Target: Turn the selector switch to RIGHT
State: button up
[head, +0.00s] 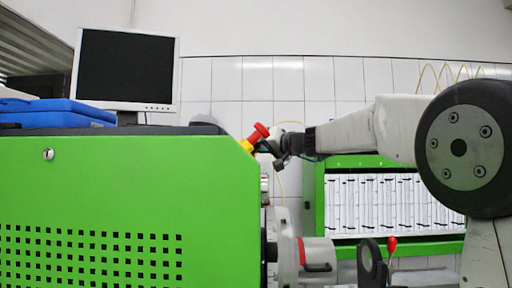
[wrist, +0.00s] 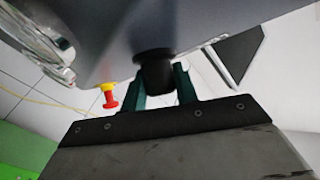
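The selector switch (wrist: 156,75) shows in the wrist view as a short black knob standing out from a smooth grey panel (wrist: 200,25). My gripper (wrist: 163,80) has its two dark teal fingers on either side of the knob. The fingers look very close to the knob's sides, but I cannot tell whether they press on it. The knob's pointer and the panel's labels are not visible. In the head view my gripper (head: 280,160) is at the right end of the green testbench (head: 130,190), and the switch is hidden there.
A red and yellow push button (head: 257,136) sticks out close to my gripper; it also shows in the wrist view (wrist: 109,97). A monitor (head: 126,68) and a blue case (head: 50,113) stand on the bench. A green shelf with white binders (head: 385,205) is behind my arm.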

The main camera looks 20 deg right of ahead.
jog(key=shift+m+h, duration=0.3)
jog(key=shift+m, duration=0.1)
jog(key=m+h, duration=0.5)
jog(key=shift+a+r+m, duration=0.1)
jog(key=shift+m, duration=0.2)
jog(key=shift+m+g+h, duration=0.6)
jog(key=shift+m+h, duration=0.8)
jog(key=shift+m, duration=0.3)
jog(key=o, duration=1)
jog(key=shift+c, duration=0.2)
